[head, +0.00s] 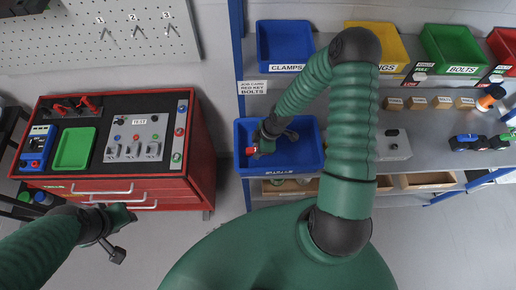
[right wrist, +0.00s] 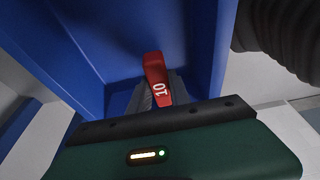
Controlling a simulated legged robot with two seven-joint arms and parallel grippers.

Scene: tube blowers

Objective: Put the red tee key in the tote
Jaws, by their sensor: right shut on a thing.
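The red tee key (right wrist: 157,75), marked 10, is between the fingers of my right gripper (right wrist: 160,92) in the right wrist view. In the head view my right gripper (head: 258,148) is over the left part of a blue tote (head: 306,156) on the shelf, with a bit of red key (head: 251,151) at its tip. Blue tote walls (right wrist: 60,45) surround the key in the right wrist view.
A job card (head: 252,88) reads red key, bolts. Blue clamps (head: 285,42), yellow (head: 385,45) and green bolts (head: 450,45) bins stand behind. A red tool cabinet (head: 200,150) is at left. A grey box (head: 395,147) sits right of the tote.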

